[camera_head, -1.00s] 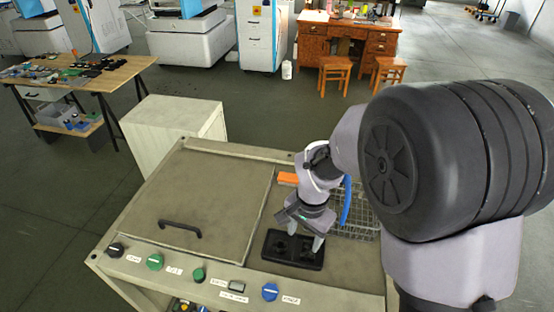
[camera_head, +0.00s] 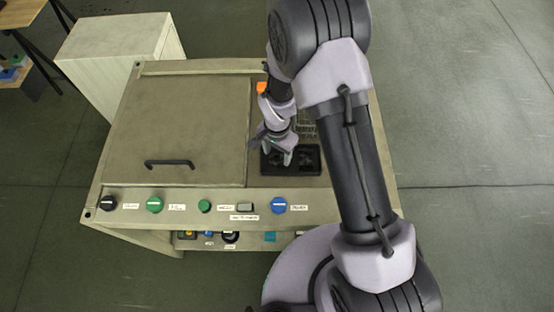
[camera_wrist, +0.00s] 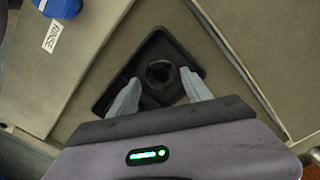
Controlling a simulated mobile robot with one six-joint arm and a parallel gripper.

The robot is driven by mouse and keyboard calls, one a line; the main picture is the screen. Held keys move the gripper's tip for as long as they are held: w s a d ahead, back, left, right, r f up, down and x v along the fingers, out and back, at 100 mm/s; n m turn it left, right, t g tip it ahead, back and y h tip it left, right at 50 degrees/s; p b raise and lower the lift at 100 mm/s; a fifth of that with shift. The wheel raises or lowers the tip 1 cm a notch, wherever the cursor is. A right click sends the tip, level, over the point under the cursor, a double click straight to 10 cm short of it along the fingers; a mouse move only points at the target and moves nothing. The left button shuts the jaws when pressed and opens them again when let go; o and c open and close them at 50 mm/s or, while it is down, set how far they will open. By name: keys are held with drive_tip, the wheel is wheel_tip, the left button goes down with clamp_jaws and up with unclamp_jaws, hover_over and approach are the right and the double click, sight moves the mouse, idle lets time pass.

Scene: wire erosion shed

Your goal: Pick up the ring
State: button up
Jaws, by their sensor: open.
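The ring (camera_wrist: 160,72) is dark and round with a hole, and it sits in the black tray (camera_wrist: 112,92) in the wrist view. My gripper (camera_wrist: 160,92) is open, with one grey finger on each side of the ring's near part and nothing seen between them but the tray and ring. In the head view my gripper (camera_head: 284,157) points down over the black tray (camera_head: 312,172). The ring is too dark and small to make out there. Whether the fingertips touch the ring or tray I cannot tell.
The tray lies on a bench top beside a flat lid (camera_head: 180,120) with a black handle (camera_head: 169,163). Several knobs line the front panel, including a blue knob (camera_head: 279,205).

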wheel_tip(320, 180, down, 2)
drive_tip(key=shift+w+a+f, duration=0.1)
clamp_jaws()
